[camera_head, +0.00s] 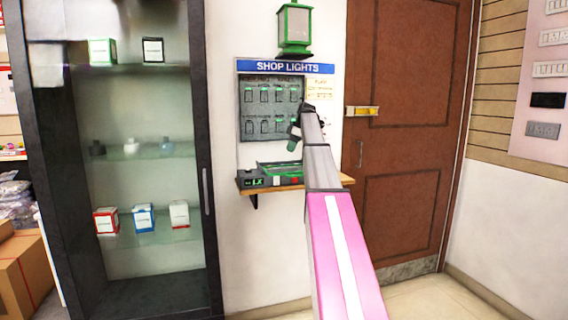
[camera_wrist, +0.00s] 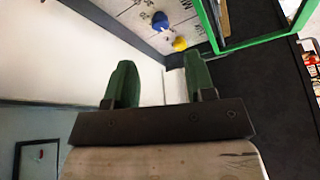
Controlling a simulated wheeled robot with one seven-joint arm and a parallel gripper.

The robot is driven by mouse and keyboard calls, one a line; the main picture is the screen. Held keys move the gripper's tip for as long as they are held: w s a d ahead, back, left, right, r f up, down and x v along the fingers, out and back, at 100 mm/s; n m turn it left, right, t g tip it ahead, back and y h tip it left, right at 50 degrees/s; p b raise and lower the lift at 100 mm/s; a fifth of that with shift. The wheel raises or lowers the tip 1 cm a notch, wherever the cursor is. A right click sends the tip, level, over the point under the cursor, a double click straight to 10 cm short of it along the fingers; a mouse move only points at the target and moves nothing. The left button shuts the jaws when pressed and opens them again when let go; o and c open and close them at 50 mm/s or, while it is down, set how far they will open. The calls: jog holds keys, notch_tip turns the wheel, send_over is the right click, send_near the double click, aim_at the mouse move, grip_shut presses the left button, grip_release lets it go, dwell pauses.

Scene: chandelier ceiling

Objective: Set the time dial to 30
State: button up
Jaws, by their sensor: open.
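In the wrist view, a blue knob (camera_wrist: 160,21) and a yellow knob (camera_wrist: 180,43) sit on a pale panel (camera_wrist: 135,18) with dark markings. I cannot tell which is the time dial, and no setting can be read. My gripper (camera_wrist: 160,78) has two green fingers, spread apart with nothing between them. The knobs lie beyond the fingertips, not touched. In the head view my gripper (camera_head: 294,138) is in front of the SHOP LIGHTS board (camera_head: 255,128), above a grey and green device (camera_head: 262,180) on a small wooden shelf (camera_head: 246,191). My arm hides part of both.
A green lantern (camera_head: 295,28) is on the wall above the board. A glass display cabinet (camera_head: 125,110) with small boxes stands left. A brown door (camera_head: 410,150) is right. In the wrist view a green frame (camera_wrist: 255,43) edges a dark area near the knobs.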

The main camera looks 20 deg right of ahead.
jog(key=x, duration=0.8)
jog(key=shift+f, duration=0.15)
jog(key=shift+c, duration=0.3)
jog(key=c, duration=0.9)
